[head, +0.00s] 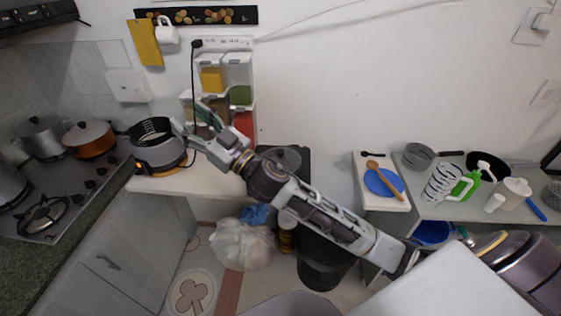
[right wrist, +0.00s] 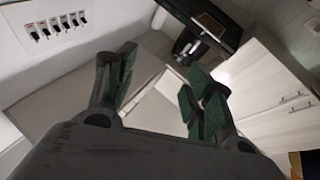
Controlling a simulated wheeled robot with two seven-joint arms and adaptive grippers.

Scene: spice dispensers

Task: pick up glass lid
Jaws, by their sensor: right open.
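A round grey lid-like disc with a small knob (head: 283,156), which may be the glass lid, lies on a dark surface behind my right arm. My arm hides part of its near side, and I cannot tell if it is glass. My right gripper (head: 190,121) is to its left, in front of the spice dispensers (head: 239,72) and close to the right side of a grey and black pot (head: 158,153). In the right wrist view, its green-padded fingers (right wrist: 160,80) are apart with nothing between them. My left gripper is not in view.
The stove (head: 62,200) with several pots is at the left. A white shelf (head: 528,208) at the right holds a striped jug, a green bottle and a black pan. A blue plate (head: 384,182) with a wooden spoon lies beside it. A bin (head: 322,262) stands below.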

